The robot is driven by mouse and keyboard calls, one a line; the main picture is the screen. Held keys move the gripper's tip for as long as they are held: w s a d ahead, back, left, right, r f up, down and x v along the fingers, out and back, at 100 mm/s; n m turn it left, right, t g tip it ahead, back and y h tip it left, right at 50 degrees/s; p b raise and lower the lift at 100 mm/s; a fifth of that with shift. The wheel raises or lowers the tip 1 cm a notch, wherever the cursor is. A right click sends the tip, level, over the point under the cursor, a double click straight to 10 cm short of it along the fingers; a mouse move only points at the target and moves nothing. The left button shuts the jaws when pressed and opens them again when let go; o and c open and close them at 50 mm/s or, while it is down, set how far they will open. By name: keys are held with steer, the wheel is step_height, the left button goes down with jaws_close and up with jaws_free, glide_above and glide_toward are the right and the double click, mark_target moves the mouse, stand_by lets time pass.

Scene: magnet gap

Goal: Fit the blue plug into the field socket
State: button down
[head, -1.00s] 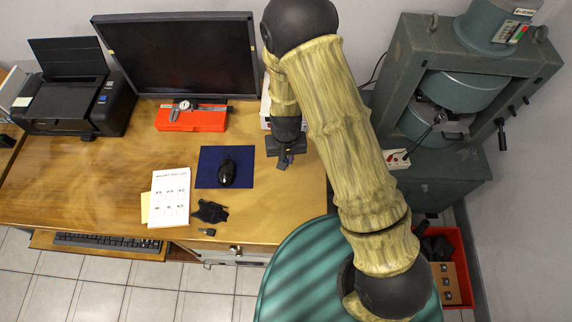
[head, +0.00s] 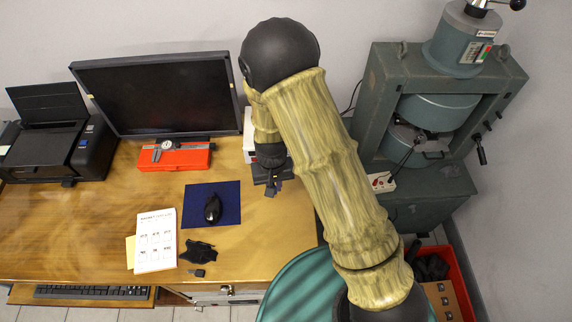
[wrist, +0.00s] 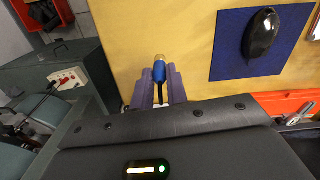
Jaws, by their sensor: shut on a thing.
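My gripper (wrist: 160,77) is shut on the blue plug (wrist: 160,70), which shows between the two purple-grey fingers with a gold-coloured end pointing away from the wrist. In the head view my gripper (head: 272,188) hangs above the right end of the wooden desk, and the plug is too small to make out clearly. A white socket box (head: 382,182) with red sockets lies on the grey-green ledge of the press, to the right beyond my arm. It also shows in the wrist view (wrist: 66,79), left of the gripper and well apart from it. Its markings are unreadable.
The green press (head: 430,110) stands at the right with a dark cable near the socket box. A mouse (head: 212,209) lies on a blue mat (head: 228,195). A caliper rests on a red case (head: 175,160). A red bin (head: 462,285) stands on the floor.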

steer(key=w+d+f+m, duration=0.1)
steer(key=w+d+f, duration=0.1)
steer(key=d, duration=0.7)
steer(key=w+d+f+m, duration=0.1)
steer(key=w+d+f, duration=0.2)
steer(key=d, duration=0.7)
steer(key=shift+w+d+f, duration=0.15)
steer(key=shift+w+f, duration=0.05)
steer(key=shift+w, duration=0.95)
